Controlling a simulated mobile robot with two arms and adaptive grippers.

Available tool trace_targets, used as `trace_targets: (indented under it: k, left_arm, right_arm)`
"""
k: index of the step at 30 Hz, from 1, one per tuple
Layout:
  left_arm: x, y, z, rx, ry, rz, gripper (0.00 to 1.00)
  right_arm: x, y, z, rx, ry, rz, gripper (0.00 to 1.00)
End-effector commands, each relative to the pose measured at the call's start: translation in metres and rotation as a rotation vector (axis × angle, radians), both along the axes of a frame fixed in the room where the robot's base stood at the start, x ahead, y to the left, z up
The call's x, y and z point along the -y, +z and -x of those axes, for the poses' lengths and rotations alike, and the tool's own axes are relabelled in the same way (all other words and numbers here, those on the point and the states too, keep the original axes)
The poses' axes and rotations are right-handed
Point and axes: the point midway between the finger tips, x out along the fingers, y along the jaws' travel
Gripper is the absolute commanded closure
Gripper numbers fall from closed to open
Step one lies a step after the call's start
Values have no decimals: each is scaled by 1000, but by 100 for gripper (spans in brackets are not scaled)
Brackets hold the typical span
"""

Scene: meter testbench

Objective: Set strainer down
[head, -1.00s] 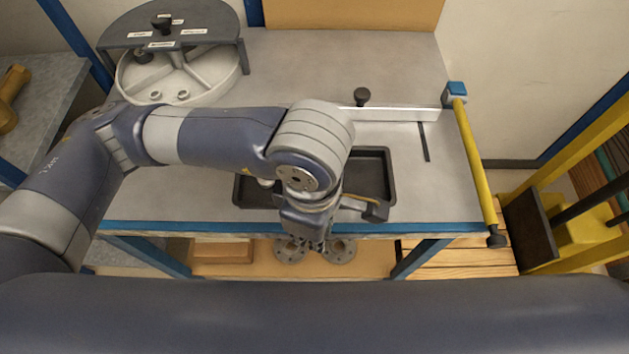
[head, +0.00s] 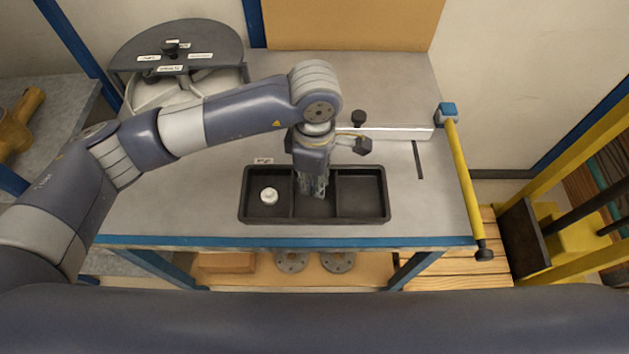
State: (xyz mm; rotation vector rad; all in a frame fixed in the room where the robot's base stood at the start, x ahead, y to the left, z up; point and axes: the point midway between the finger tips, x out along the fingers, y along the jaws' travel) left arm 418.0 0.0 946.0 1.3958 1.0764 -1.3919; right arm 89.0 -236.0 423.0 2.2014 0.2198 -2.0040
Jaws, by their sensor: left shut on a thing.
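A black tray (head: 361,213) with several compartments sits near the front edge of the bench. My left gripper (head: 318,192) points down over its middle compartment, with its fingertips low and close to the tray. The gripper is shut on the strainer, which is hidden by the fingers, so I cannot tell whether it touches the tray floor. A small white round part (head: 268,196) lies in the tray's left compartment. My right gripper is not in view.
A large round meter housing (head: 160,88) with a dark lid (head: 175,45) stands at the back left. A metal bar (head: 390,132) and a yellow rail (head: 462,180) lie to the right. Flanges (head: 338,262) lie on the shelf below.

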Motion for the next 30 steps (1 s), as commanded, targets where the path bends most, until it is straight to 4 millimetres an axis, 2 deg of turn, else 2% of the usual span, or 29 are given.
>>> trace_targets:
  k: [2, 10, 22, 23, 24, 25, 30]
  left_arm:
    - [0, -2, -2, -2, -1, -1, 95]
    - [0, -33, -2, -2, 0, 0, 95]
    - [0, -40, -2, 1, -1, 1, 95]
    - [0, -38, -2, 1, -1, 1, 78]
    - [0, -38, -2, 1, -1, 1, 69]
    - [0, -38, -2, 1, -1, 1, 65]
    - [0, -38, -2, 0, -1, 1, 65]
  right_arm:
    - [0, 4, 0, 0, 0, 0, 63]
    - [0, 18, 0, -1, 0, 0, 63]
    - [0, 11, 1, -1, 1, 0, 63]
    - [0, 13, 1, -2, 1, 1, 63]
    - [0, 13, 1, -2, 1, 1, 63]
    - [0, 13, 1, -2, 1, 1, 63]
    - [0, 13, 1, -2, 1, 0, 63]
